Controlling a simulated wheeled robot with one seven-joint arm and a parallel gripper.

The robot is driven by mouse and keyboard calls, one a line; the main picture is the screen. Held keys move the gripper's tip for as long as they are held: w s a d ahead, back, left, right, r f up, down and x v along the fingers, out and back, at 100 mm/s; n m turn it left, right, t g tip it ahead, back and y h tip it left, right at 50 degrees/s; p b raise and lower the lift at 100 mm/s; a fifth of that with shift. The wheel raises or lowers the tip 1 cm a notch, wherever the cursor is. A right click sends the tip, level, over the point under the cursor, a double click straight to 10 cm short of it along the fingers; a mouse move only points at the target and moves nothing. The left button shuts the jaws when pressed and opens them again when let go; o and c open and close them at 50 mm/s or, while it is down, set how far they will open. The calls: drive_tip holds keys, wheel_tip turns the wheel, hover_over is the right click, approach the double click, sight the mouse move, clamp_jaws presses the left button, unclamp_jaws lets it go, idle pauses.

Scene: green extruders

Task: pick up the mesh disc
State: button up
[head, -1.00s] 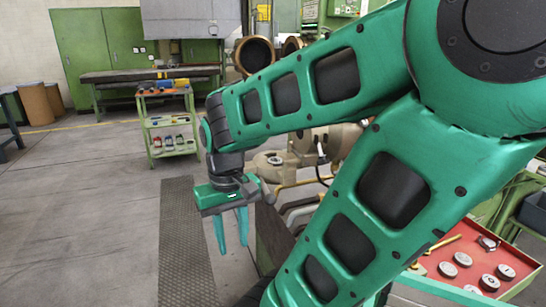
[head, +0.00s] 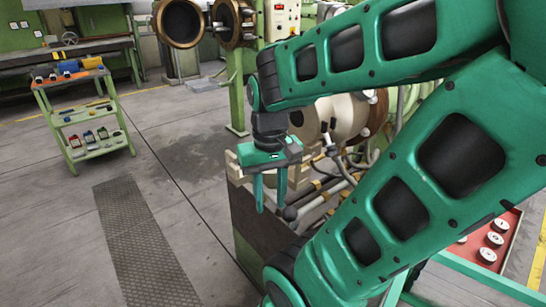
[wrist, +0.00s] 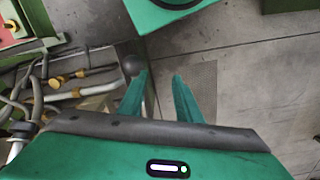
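Several small round pale discs lie on a red tray (head: 512,218) at the right edge of the head view. I cannot tell at this size which of them is the mesh disc, or whether it is among them. My forearm hides part of the tray. My gripper (head: 270,205) points down, far to the left of the tray, in front of the machine. Its two green fingers are apart with nothing between them, as the wrist view also shows (wrist: 161,77). No disc shows in the wrist view.
A beige machine (head: 348,115) with pipes stands close beside my gripper; a dark ball knob (head: 290,213) is near the fingers. A green cart (head: 92,115) with small items stands at left. The floor between is clear, with a textured mat (head: 140,240).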

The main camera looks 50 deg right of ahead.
drive_tip(key=shift+w+a, duration=0.1)
drive_tip(key=shift+a, duration=0.2)
drive_tip(key=o, duration=0.4)
drive_tip(key=shift+r, duration=0.1)
drive_tip(key=shift+o, duration=1.4)
drive_tip(key=shift+d+r+m, duration=0.4)
drive_tip(key=shift+d+r, duration=0.1)
drive_tip(key=shift+r, duration=0.3)
drive_tip(key=w+d+r+m+y, duration=0.1)
drive_tip(key=w+d+r+m, duration=0.3)
drive_tip(key=w+d+m, duration=0.4)
drive_tip(key=w+d+r+m+y, duration=0.1)
drive_tip(key=w+d+r+m, duration=0.35)
drive_tip(key=d, duration=0.55)
drive_tip(key=shift+m+t, duration=0.3)
drive_tip(key=shift+m, duration=0.15)
drive_tip(key=shift+w+a+f, duration=0.1)
drive_tip(key=shift+a+f, duration=0.15)
drive_tip(key=shift+f, duration=1.55)
drive_tip(key=shift+s+a+f, duration=0.1)
drive_tip(key=shift+a+f, duration=0.1)
drive_tip(key=shift+f, duration=1.6)
drive_tip(key=shift+w+a+f, duration=0.1)
drive_tip(key=shift+a+f, duration=0.15)
drive_tip(key=shift+f, duration=1.55)
